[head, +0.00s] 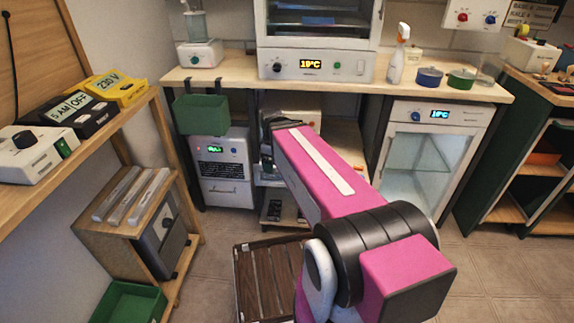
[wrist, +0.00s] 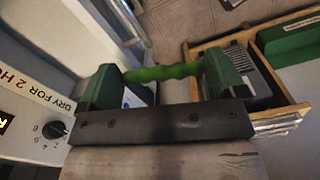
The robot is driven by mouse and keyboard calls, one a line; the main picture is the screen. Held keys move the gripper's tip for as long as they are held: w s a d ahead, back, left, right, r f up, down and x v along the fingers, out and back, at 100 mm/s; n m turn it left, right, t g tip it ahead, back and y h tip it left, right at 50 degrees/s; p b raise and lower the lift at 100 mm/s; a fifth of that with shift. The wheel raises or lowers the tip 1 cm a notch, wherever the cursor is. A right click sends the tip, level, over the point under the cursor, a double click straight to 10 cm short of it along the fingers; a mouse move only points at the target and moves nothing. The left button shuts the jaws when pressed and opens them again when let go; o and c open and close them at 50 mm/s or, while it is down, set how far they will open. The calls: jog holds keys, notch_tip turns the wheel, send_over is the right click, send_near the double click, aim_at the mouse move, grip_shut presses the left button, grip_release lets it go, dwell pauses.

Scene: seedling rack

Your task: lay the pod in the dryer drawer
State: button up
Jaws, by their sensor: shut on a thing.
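In the wrist view my gripper (wrist: 162,80) is shut on a long, wavy green pod (wrist: 165,72), which spans between its two dark green finger pads. The pod is clear of any surface that I can make out. A pale machine front lettered "DRY FOR 2 H" (wrist: 62,98), with a black dial, is close at the left of the gripper. I cannot tell how its drawer stands, as the gripper covers much of that area. In the head view my pink arm hides the gripper and the pod.
A wooden stand (head: 150,222) with metal bars on top is at the left, above a green bin (head: 128,303). A brown slatted crate (head: 262,285) is on the floor. A white unit (head: 222,170) stands under the bench (head: 235,77). Floor at the right is clear.

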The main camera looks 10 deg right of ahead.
notch_tip(320, 180, down, 4)
jog(key=s+a+n, duration=0.1)
jog(key=s+n, duration=0.1)
jog(key=n, duration=0.1)
jog(key=w+d, duration=0.3)
jog(key=w, duration=0.6)
jog(key=w+d, duration=0.3)
jog(key=w, duration=0.6)
jog(key=f, duration=0.6)
jog(key=shift+w, duration=0.2)
jog(key=shift+w+f, duration=0.15)
jog(key=shift+f, duration=2.6)
jog(key=shift+f, duration=0.1)
jog(key=o, duration=0.6)
notch_tip(320, 180, up, 12)
